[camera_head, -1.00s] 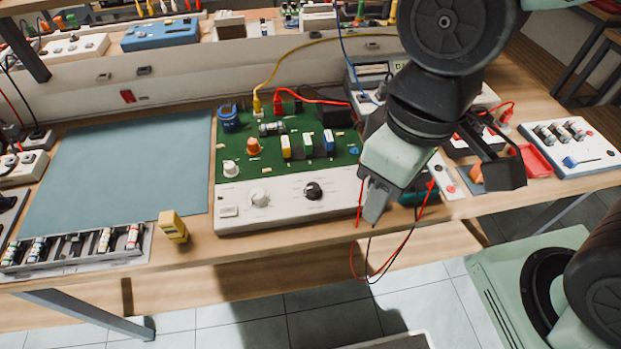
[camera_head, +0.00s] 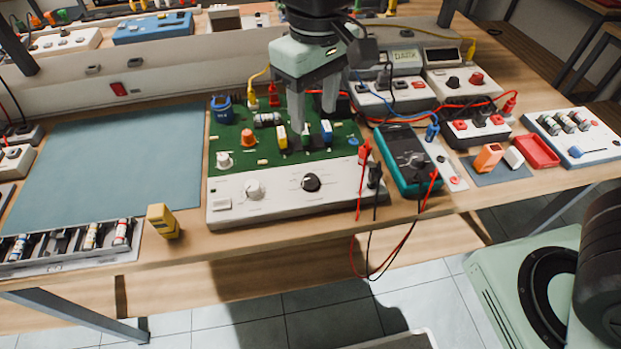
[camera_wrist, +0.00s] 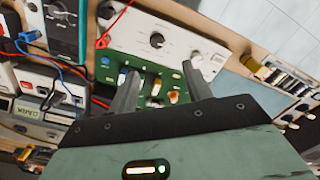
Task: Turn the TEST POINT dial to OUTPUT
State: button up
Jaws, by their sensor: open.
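The training board has a green circuit area (camera_head: 270,150) and a white front panel (camera_head: 285,208). The panel carries a black dial (camera_head: 312,182) and a white dial (camera_head: 254,190); their lettering is too small to read, so I cannot tell which is TEST POINT or where it points. The black dial (camera_wrist: 157,40) and white dial (camera_wrist: 196,57) also show in the wrist view. My gripper (camera_head: 312,112) is open, pointing down over the green area, behind the black dial and apart from it. Its two fingers (camera_wrist: 159,70) show in the wrist view with nothing held.
Coloured parts, including an orange knob (camera_head: 248,139), stand on the green area near my fingers. A teal multimeter (camera_head: 408,160) with red and black leads lies right of the board. A yellow block (camera_head: 163,221) stands at the front edge. The blue-grey mat (camera_head: 100,165) is clear.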

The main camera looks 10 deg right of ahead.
aim_at(311, 178)
jog(key=f, duration=0.6)
jog(key=w+f, duration=0.1)
jog(key=f, duration=1)
jog(key=shift+w+a+f, duration=0.1)
jog(key=shift+w+f, duration=0.1)
jog(key=shift+f, duration=0.1)
jog(key=c, duration=1)
